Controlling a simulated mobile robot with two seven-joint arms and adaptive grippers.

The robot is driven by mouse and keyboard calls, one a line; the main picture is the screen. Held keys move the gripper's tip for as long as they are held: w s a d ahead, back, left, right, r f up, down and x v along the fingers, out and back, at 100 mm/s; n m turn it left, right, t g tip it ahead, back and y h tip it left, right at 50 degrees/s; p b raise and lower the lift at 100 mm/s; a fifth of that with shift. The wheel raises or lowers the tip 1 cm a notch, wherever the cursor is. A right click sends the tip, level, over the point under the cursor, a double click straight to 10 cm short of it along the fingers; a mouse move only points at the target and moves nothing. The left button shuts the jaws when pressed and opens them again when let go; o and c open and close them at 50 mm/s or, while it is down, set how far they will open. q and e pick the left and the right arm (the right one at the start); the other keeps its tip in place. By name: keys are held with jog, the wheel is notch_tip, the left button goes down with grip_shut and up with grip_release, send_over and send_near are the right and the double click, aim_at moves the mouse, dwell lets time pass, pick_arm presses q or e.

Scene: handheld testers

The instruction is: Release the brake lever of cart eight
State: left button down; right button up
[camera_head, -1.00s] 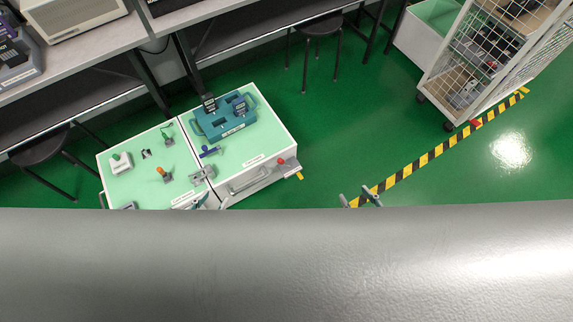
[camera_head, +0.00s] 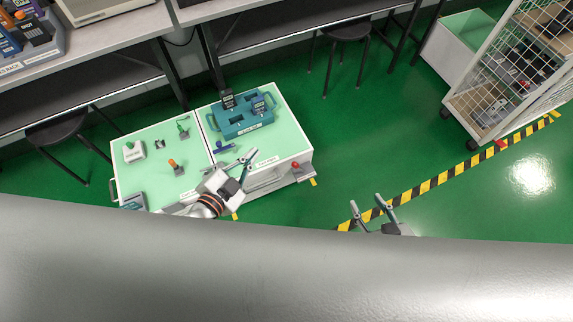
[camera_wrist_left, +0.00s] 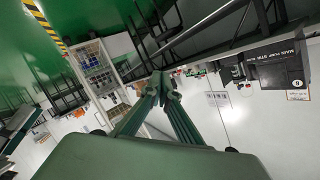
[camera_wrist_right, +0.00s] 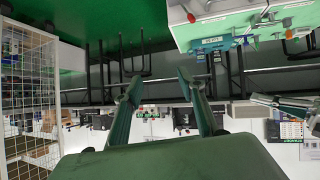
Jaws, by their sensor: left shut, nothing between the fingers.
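Two green-topped white carts stand side by side; no number on them is readable. The right cart (camera_head: 284,134) has a red-knobbed part (camera_head: 295,166) with a yellow tip at its right front corner, possibly the brake lever. This red part also shows in the right wrist view (camera_wrist_right: 191,18). My left gripper (camera_head: 250,157) is shut and empty, over the right cart's front edge, left of the red part. Its fingertips meet in the left wrist view (camera_wrist_left: 160,84). My right gripper (camera_head: 367,202) is open and empty over the floor, right of and in front of the cart.
A blue tray (camera_head: 232,128) with dark testers sits on the right cart. The left cart (camera_head: 153,180) carries small devices. Workbenches and stools (camera_head: 347,32) stand behind. A wire cage (camera_head: 497,62) is at the back right. Green floor between is clear, with a striped line (camera_head: 437,181).

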pick_arm(q)
jog(key=w+d+m+g+h+b, duration=0.4)
jog(key=d+m, duration=0.4)
jog(key=m, duration=0.4)
jog(key=w+d+m+g+h+b, duration=0.2)
jog(key=d+m+h+b, duration=0.25)
jog(key=d+m, duration=0.6)
jog(key=w+a+f+m+g+y+b, duration=0.25)
jog(key=a+f+m, duration=0.25)
jog(key=f+m, duration=0.4)
jog(key=w+a+f+m+g+y+b, duration=0.1)
jog(key=a+f+m+g+y+b, duration=0.2)
jog(key=f+m, duration=0.55)
jog(key=w+a+f+m+y, duration=0.1)
jog(key=w+a+f+m, duration=0.1)
jog(key=a+f, duration=0.4)
jog(key=w+a, duration=0.1)
jog(key=a, duration=0.1)
jog(key=shift+w+a+f+b, duration=0.15)
jog(key=shift+a+f+b, duration=0.2)
jog(key=shift+f, duration=0.05)
pick_arm(e)
jog(key=shift+t+y, duration=0.3)
jog(key=shift+y, duration=0.2)
jog(key=a+f, duration=0.2)
jog(key=w+a+f, duration=0.1)
jog(key=f, duration=0.1)
jog(key=shift+a, duration=0.35)
